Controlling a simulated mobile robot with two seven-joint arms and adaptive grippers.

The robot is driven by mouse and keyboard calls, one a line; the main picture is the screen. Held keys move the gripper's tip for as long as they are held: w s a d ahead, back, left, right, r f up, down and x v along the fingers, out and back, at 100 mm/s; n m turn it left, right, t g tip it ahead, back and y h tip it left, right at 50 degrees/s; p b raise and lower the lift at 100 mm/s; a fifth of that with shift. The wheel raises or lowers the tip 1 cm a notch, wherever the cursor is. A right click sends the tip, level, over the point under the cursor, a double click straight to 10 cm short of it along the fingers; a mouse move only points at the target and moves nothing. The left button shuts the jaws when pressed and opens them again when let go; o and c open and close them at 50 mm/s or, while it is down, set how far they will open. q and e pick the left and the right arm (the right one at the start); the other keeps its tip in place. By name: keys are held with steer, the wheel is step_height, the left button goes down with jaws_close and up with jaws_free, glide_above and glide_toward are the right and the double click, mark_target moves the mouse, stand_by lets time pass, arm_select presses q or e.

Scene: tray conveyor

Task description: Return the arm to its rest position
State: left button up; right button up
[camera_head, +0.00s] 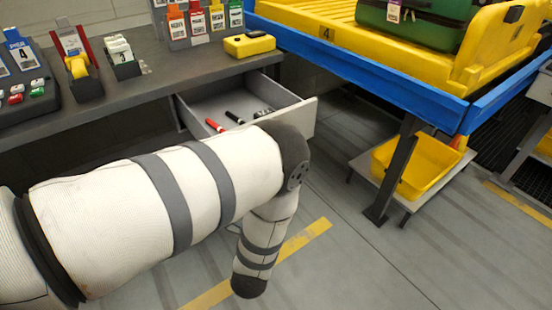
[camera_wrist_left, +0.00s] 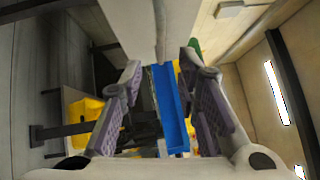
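My left arm (camera_head: 150,210) comes in from the left in the head view. It is white with grey bands, bends at a dark joint, and its forearm hangs down in front of the open drawer (camera_head: 305,118). My left gripper is not visible in the head view. In the left wrist view my left gripper (camera_wrist_left: 162,65) shows its two purple-padded fingers spread apart, with nothing held between them. My right arm and gripper are in neither view.
The drawer holds a red marker (camera_head: 214,126) and dark items. The grey desk (camera_head: 150,78) carries racks and a yellow case (camera_head: 249,45). A blue-edged conveyor (camera_head: 370,72) stands right, with a yellow bin (camera_head: 430,168) on a low shelf. Open floor lies lower right.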

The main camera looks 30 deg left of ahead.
arm_select(q)
steer(key=shift+s+d+f, duration=0.1)
steer(key=shift+s+d, duration=0.2)
steer(key=shift+s, duration=0.35)
steer(key=s+f+n+g+h+p, duration=0.2)
steer(key=s+f+n+g, duration=0.35)
steer(key=s, duration=0.45)
steer(key=s+f+n+g+h+p, duration=0.1)
steer(key=s+f+n+g+h, duration=0.2)
steer(key=s+f+n+g, duration=0.5)
steer(key=s+d+r+g, duration=0.1)
steer(key=s+g, duration=0.1)
steer(key=s, duration=0.5)
steer(key=s+d+r+n+g+h+p, duration=0.1)
steer(key=s+r+g, duration=0.1)
steer(key=s, duration=0.5)
steer(key=s+d+r+n+g+h, duration=0.1)
steer(key=s+d+r+g, duration=0.1)
steer(key=s, duration=0.5)
steer(key=shift+s+g, duration=0.35)
steer(key=shift+g, duration=0.2)
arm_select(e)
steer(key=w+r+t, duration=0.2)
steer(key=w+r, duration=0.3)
arm_select(q)
steer(key=shift+r, duration=0.1)
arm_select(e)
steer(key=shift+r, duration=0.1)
